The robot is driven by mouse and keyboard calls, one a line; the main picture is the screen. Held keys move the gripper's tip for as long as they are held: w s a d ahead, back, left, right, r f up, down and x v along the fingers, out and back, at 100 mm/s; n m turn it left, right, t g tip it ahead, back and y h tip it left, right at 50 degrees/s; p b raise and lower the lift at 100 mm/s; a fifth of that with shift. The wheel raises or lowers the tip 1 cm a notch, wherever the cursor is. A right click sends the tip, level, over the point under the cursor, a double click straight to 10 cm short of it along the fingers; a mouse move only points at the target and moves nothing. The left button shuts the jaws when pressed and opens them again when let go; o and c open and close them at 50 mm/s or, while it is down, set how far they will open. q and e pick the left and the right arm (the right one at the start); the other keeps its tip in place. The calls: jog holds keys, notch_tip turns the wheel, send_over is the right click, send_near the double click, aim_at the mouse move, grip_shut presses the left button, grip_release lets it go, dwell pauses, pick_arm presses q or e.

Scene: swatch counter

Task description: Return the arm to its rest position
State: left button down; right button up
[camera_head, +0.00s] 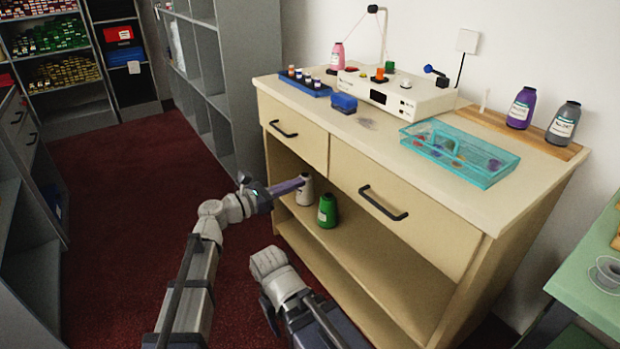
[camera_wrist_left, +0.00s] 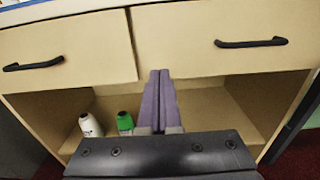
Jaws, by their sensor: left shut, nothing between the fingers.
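My left gripper (camera_head: 302,183) is shut and empty, its purple fingers pressed together. In the head view it reaches in front of the beige cabinet (camera_head: 440,222), below the closed left drawer and near the open shelf. In the left wrist view the shut fingers (camera_wrist_left: 160,75) point at the cabinet front, between the two drawer handles. My left arm (camera_head: 205,240) stretches forward from the bottom of the head view. My right arm (camera_head: 280,280) is folded low beside it. The right gripper's fingers do not show.
A white spool (camera_head: 305,190) and a green spool (camera_head: 327,211) stand on the open shelf close to my left gripper. Drawer handles (camera_head: 383,203) stick out. The counter carries a white device (camera_head: 400,95) and a teal tray (camera_head: 480,178). Red carpet (camera_head: 130,200) is clear at left.

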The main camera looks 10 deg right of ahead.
pick_arm(q)
jog(key=shift+v, duration=0.9)
jog(key=s+a+f+m+g+y, duration=0.2)
jog(key=s+a+f+m+y, duration=0.3)
jog(key=f, duration=0.3)
jog(key=s+a+f+m+g+y, duration=0.1)
jog(key=s+a+f+m+y, duration=0.25)
jog(key=a+f+m, duration=0.35)
jog(key=s+a+f+m+g+y, duration=0.1)
jog(key=s+a+f+m+y, duration=0.3)
jog(key=a, duration=0.5)
jog(key=s+a+f+m+g+y, duration=0.1)
jog(key=s+a+f+m+y, duration=0.2)
jog(key=s+a+m+y, duration=0.4)
jog(key=s+d+m+g+h, duration=0.1)
jog(key=s+d+m, duration=0.3)
jog(key=d, duration=0.6)
notch_tip(320, 180, up, 36)
jog(key=n+p, duration=0.1)
jog(key=p, duration=3.4)
jog(key=shift+s+p, duration=0.3)
jog(key=shift+s, duration=0.15)
jog(key=shift+f, duration=0.2)
